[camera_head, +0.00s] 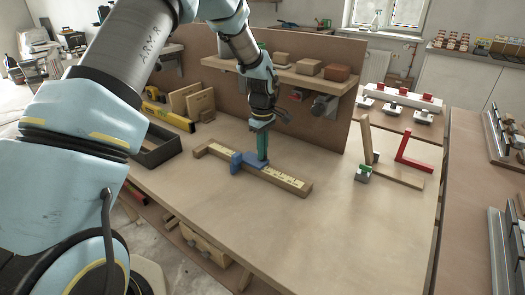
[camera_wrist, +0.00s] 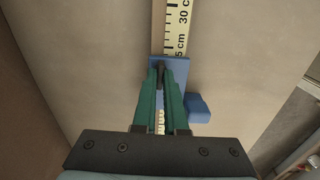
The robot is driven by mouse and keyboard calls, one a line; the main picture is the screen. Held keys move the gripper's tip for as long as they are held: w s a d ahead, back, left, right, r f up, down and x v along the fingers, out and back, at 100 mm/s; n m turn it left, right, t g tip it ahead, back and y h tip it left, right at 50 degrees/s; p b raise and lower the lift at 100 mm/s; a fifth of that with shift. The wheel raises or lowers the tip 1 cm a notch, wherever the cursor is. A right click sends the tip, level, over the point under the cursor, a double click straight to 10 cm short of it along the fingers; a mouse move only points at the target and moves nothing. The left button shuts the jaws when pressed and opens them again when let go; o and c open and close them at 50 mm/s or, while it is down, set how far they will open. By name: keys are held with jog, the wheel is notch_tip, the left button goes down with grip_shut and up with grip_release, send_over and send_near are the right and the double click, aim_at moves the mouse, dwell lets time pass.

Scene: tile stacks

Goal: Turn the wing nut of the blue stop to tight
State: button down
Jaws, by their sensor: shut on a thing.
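The blue stop (camera_head: 239,161) sits around a wooden bar with a yellow measuring scale (camera_head: 282,179) on the workbench. In the wrist view the blue stop (camera_wrist: 198,107) shows under and beside the fingers, with a blue block sticking out to the right. My gripper (camera_head: 262,158) points down at the stop, its green fingers close together. In the wrist view my gripper (camera_wrist: 160,72) is shut on a small dark piece at the fingertips, which looks like the wing nut (camera_wrist: 160,67). The fingers hide most of it, so its turn angle cannot be told.
A dark open tray (camera_head: 158,148) and a yellow level (camera_head: 169,115) lie at the left. A shelf with wooden blocks (camera_head: 308,67) stands behind. A red angle piece (camera_head: 413,152) and a wooden piece with a green-topped clamp (camera_head: 364,173) lie at the right. The front bench is clear.

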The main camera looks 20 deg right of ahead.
jog(key=m+b, duration=0.1)
jog(key=m, duration=0.7)
jog(key=shift+b, duration=0.35)
jog(key=m, duration=0.4)
jog(key=shift+m, duration=2)
jog(key=c, duration=1)
grip_release()
jog(key=shift+o, duration=0.2)
